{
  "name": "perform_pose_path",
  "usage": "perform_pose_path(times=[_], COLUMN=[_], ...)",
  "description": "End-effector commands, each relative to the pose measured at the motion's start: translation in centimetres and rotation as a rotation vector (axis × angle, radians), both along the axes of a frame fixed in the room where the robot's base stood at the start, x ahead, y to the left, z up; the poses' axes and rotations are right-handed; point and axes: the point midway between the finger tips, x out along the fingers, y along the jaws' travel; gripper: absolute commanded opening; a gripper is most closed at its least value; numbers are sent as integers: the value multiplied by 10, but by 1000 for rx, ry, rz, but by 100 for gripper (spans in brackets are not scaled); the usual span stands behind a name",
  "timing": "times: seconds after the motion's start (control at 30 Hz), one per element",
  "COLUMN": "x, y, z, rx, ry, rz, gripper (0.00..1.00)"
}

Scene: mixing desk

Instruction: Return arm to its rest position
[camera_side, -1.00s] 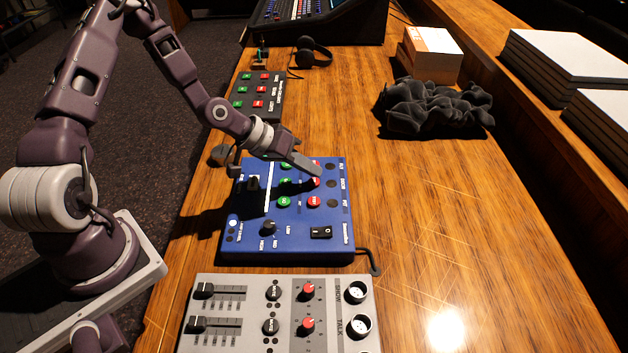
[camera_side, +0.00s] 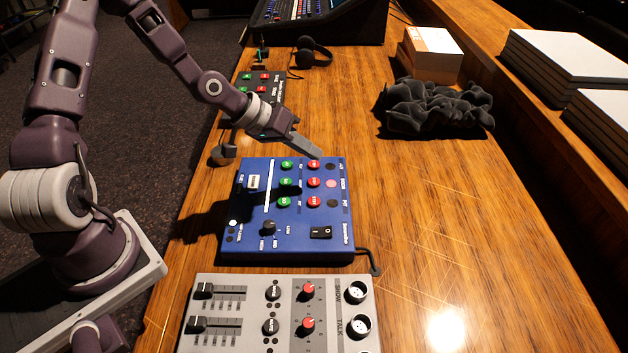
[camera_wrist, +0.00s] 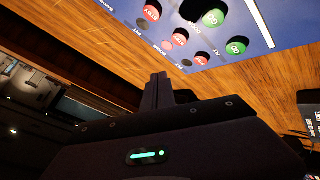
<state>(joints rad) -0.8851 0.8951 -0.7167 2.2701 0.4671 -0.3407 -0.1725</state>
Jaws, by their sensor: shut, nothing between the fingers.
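My gripper (camera_side: 308,147) is shut and empty. In the side view it hovers above the far edge of the blue button box (camera_side: 288,247), apart from the buttons. In the wrist view my closed fingers (camera_wrist: 158,82) point toward the wood, and part of the blue box (camera_wrist: 125,8) shows at the top.
A grey mixer (camera_side: 240,283) lies in front of the blue box. A dark button box (camera_side: 247,97) and headphones (camera_side: 312,50) are behind. Crumpled black cloth (camera_side: 435,106), a book stack (camera_side: 432,52) and white-topped stacks (camera_side: 575,55) stand at right. The desk's right middle is clear.

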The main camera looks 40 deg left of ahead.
Motion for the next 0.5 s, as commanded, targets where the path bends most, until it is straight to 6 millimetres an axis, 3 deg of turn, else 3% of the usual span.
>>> perform_pose_path(times=[0.37,0.5], x=[0,-12], y=[0,0], z=[0,4], rx=[0,106], ry=[0,41], rz=[0,-48], gripper=[0,0])
